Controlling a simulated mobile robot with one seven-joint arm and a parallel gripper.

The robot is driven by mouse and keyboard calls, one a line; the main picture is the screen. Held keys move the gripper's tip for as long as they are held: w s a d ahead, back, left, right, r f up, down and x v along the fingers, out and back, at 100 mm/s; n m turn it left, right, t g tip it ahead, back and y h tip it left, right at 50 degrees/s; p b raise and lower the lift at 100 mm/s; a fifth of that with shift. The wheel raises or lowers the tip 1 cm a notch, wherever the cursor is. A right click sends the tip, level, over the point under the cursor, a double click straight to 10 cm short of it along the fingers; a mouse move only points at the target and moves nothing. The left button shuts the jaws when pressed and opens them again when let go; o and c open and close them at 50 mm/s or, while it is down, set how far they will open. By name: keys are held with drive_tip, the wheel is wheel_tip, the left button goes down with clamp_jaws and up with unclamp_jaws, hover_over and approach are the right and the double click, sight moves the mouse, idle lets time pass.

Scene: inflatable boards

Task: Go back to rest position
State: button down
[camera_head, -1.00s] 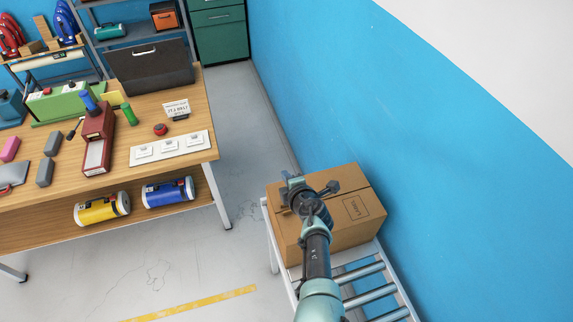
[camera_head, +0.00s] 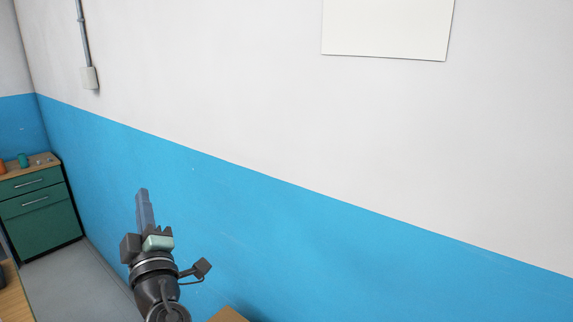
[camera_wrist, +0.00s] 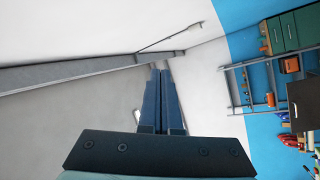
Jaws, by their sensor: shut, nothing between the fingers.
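My gripper (camera_head: 145,205) is raised in front of the blue and white wall in the head view, with its fingers pointing up. In the wrist view my gripper (camera_wrist: 160,80) shows its two dark blue fingers side by side, shut, with nothing held between them. It is apart from every object in view. The cardboard box (camera_head: 229,315) shows only as a small corner at the bottom edge of the head view.
A green drawer cabinet (camera_head: 42,205) stands at the far left against the wall. A wooden table edge (camera_head: 12,295) shows at the lower left. A white panel (camera_head: 387,28) is high on the wall. In the wrist view a metal shelf rack (camera_wrist: 255,88) stands at the right.

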drive_tip(key=s+d+r+m+t+h+b, duration=0.35)
drive_tip(key=s+d+r+m, duration=0.2)
drive_tip(key=d+r, duration=0.2)
drive_tip(key=s+d+r+m+t+h+b, duration=0.2)
drive_tip(key=s+d+r+m+h, duration=0.3)
drive_tip(key=d, duration=0.4)
drive_tip(key=s+d+r+m+t+h+b, duration=0.1)
drive_tip(key=s+d+r+m, duration=0.1)
drive_tip(key=s, duration=0.5)
drive_tip(key=s+d+r+m+t+h+b, duration=0.1)
drive_tip(key=s+d+r+m+b, duration=0.1)
drive_tip(key=s+d, duration=0.4)
drive_tip(key=shift+s+d+r+m, duration=0.4)
drive_tip(key=shift+d+r+m, duration=0.25)
drive_tip(key=shift+m, duration=0.5)
drive_tip(key=shift+r, duration=0.1)
